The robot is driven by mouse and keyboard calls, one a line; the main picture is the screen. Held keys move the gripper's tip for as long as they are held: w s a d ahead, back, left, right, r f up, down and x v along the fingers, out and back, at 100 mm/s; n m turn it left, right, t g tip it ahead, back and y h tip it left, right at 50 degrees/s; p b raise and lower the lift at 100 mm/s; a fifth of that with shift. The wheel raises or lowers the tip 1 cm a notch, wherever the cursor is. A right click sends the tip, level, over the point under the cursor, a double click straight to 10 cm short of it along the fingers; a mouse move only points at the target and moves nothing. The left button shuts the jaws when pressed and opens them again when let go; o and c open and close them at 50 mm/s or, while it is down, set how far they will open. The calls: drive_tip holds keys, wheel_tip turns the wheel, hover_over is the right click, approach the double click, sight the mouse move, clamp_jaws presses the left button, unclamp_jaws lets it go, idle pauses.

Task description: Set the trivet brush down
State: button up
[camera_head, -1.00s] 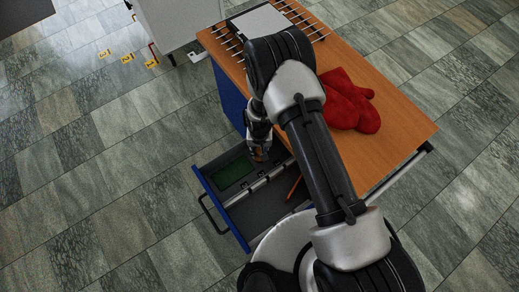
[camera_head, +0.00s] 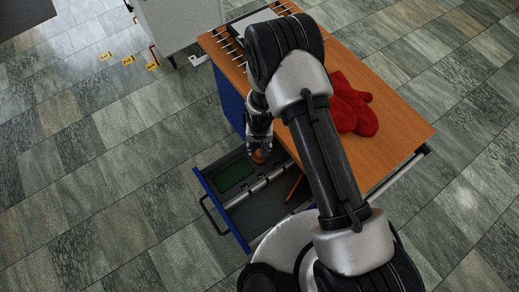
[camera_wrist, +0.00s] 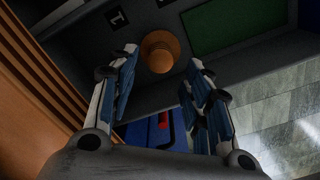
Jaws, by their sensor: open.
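The trivet brush, seen as a round wooden-brown piece (camera_head: 259,157), is in the open drawer (camera_head: 228,217) near the desk side. In the wrist view the brush (camera_wrist: 159,52) shows from above, just beyond and between my fingertips, in a grey compartment beside a green panel. My gripper (camera_head: 260,146) is above it in the head view. In the wrist view my gripper (camera_wrist: 162,66) has its two blue-padded fingers spread apart with nothing between them. Any bristles are hidden from sight.
The drawer has a green panel (camera_head: 234,174) and a divider. An orange-brown stick (camera_head: 295,187) lies in its other part. Red mitts (camera_head: 352,108) lie on the wooden desktop (camera_head: 401,122). A grey cabinet (camera_head: 181,22) stands behind. The floor left of the drawer is clear.

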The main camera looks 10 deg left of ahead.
wheel_tip(320, 180, up, 7)
drive_tip(key=p, duration=0.1)
drive_tip(key=shift+f, duration=0.2)
drive_tip(key=w+d+r+t, duration=0.1)
drive_tip(key=d+r, duration=0.3)
drive_tip(key=r, duration=0.6)
drive_tip(key=d+r+m, duration=0.1)
drive_tip(key=d+r, duration=0.3)
drive_tip(key=r, duration=0.6)
drive_tip(key=w+d+r+t, duration=0.1)
drive_tip(key=d+r, duration=0.4)
drive_tip(key=r, duration=0.5)
drive_tip(key=s+d+r+t, duration=0.1)
drive_tip(key=s+d+r, duration=0.5)
drive_tip(key=s, duration=0.3)
drive_tip(key=s+d+r+m+t, duration=0.1)
drive_tip(key=s+d+r, duration=0.4)
drive_tip(key=s, duration=0.3)
drive_tip(key=shift+s+d+r+t, duration=0.3)
drive_tip(key=shift+s+d+r, duration=0.1)
drive_tip(key=shift+r, duration=0.35)
drive_tip(key=shift+f, duration=0.1)
